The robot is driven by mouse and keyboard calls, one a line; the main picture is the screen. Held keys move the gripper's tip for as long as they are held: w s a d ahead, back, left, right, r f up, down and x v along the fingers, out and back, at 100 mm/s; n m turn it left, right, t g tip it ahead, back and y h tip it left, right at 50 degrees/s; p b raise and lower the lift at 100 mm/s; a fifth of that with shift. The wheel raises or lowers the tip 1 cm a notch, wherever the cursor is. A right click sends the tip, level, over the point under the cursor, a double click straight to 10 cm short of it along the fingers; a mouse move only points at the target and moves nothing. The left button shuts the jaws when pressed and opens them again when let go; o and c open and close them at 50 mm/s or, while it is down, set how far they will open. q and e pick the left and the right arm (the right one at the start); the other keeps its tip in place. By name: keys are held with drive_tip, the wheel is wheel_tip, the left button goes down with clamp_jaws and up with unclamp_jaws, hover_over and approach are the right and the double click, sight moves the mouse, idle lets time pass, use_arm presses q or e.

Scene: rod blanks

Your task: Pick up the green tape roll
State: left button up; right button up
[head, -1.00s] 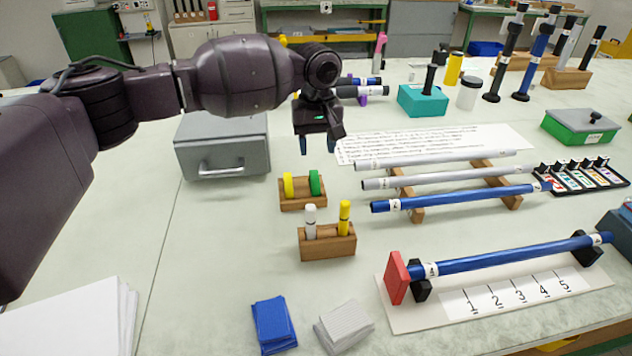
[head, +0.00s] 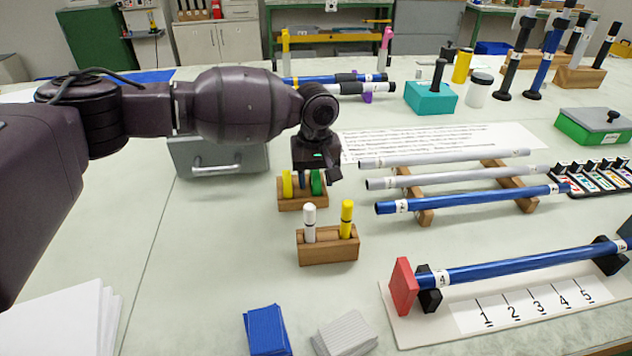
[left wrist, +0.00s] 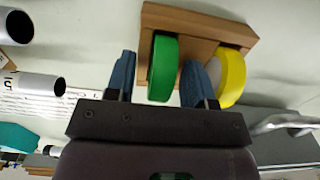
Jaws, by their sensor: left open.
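The green tape roll (left wrist: 162,70) stands on edge in a wooden holder (left wrist: 190,22), beside the yellow tape roll (left wrist: 231,76). In the head view the green roll (head: 316,183) is partly covered by my gripper, and the yellow roll (head: 287,183) stands to its left. My left gripper (left wrist: 160,82) is open. Its two blue fingers are on either side of the green roll in the left wrist view, one of them between the green and yellow rolls. I cannot tell whether they touch it. In the head view the left gripper (head: 318,178) is just above the holder. My right gripper is not in view.
A wooden block with a white and a yellow marker (head: 328,249) stands in front of the holder. A grey drawer box (head: 215,160) is behind to the left. Grey and blue rods lie on a wooden rack (head: 425,216) to the right.

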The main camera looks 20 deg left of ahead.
use_arm(q)
clamp_jaws()
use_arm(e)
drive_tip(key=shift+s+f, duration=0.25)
use_arm(q)
wheel_tip(320, 180, up, 20)
drive_tip(key=p, duration=0.5)
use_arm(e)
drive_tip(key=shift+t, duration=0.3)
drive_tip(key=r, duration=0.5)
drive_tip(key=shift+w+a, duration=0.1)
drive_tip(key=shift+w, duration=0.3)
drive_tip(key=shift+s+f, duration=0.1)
